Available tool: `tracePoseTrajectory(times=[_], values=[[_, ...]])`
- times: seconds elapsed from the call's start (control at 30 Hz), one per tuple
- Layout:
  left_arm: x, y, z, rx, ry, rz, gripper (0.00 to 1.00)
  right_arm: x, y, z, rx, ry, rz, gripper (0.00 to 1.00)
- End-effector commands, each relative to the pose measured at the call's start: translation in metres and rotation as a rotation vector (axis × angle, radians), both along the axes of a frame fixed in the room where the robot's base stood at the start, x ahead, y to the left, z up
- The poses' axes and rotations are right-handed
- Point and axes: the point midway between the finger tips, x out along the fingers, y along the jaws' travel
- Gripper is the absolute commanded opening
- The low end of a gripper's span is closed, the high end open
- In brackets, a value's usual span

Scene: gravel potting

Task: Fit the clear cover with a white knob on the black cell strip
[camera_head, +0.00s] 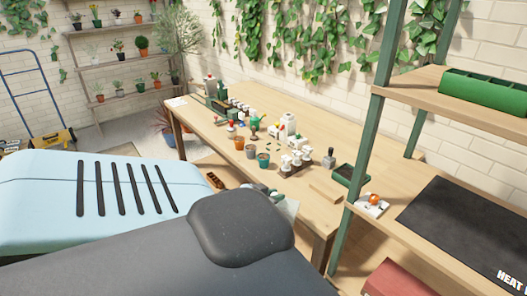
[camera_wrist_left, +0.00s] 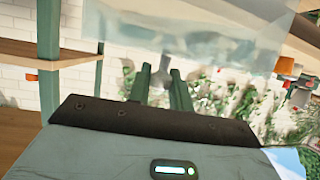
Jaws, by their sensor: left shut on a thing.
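My left gripper (camera_wrist_left: 160,88) shows in the left wrist view as two green fingers shut on the white knob (camera_wrist_left: 162,66) of the clear cover (camera_wrist_left: 190,38). The see-through cover fills the upper middle of that view, beyond the fingertips, and appears held clear of any surface. In the head view my own arm hides most of this gripper; a pale patch shows past the arm's dark end. I cannot surely pick out the black cell strip; a dark tray with a green rim (camera_head: 340,179) stands at the bench's right end. My right gripper is not in view.
The wooden bench (camera_head: 240,95) carries several pots, bottles and white-topped items. A shelf rack (camera_head: 372,120) stands at the right, with a green trough (camera_head: 490,92) above and a black heat mat (camera_head: 465,230) below. A red box (camera_head: 398,280) lies low at the front.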

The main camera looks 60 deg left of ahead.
Motion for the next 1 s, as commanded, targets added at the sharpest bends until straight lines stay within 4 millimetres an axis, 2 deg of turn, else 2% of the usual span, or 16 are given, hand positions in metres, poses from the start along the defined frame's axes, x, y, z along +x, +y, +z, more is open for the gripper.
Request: tracePoseTrajectory(times=[0.03,0.1,0.17,0.3,0.37,0.5,0.6,0.7,0.8,0.93,1.0], values=[[-0.004,-0.025,-0.014,-0.007,-0.001,-0.025,0.00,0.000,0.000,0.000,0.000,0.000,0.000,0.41],[-0.008,-0.058,-0.028,-0.009,-0.002,-0.059,0.00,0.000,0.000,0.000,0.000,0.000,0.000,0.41],[-0.011,-0.087,-0.036,-0.008,-0.004,-0.089,0.00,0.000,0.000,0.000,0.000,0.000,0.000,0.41],[-0.016,-0.157,-0.044,-0.009,-0.007,-0.151,0.00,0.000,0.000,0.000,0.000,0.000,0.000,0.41],[-0.018,-0.188,-0.042,-0.010,-0.009,-0.175,0.00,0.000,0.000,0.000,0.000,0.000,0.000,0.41],[-0.021,-0.253,-0.025,-0.010,-0.010,-0.214,0.00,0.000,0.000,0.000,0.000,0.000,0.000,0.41],[-0.023,-0.289,-0.006,-0.008,-0.009,-0.224,0.00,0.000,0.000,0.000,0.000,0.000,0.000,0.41],[-0.025,-0.313,0.011,-0.006,-0.008,-0.226,0.00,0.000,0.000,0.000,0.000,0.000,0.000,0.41],[-0.027,-0.327,0.023,-0.003,-0.005,-0.224,0.00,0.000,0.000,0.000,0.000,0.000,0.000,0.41],[-0.029,-0.334,0.030,0.000,-0.002,-0.223,0.00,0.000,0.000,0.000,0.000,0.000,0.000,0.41],[-0.029,-0.334,0.030,0.001,-0.001,-0.222,0.00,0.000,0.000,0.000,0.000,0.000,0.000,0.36]])
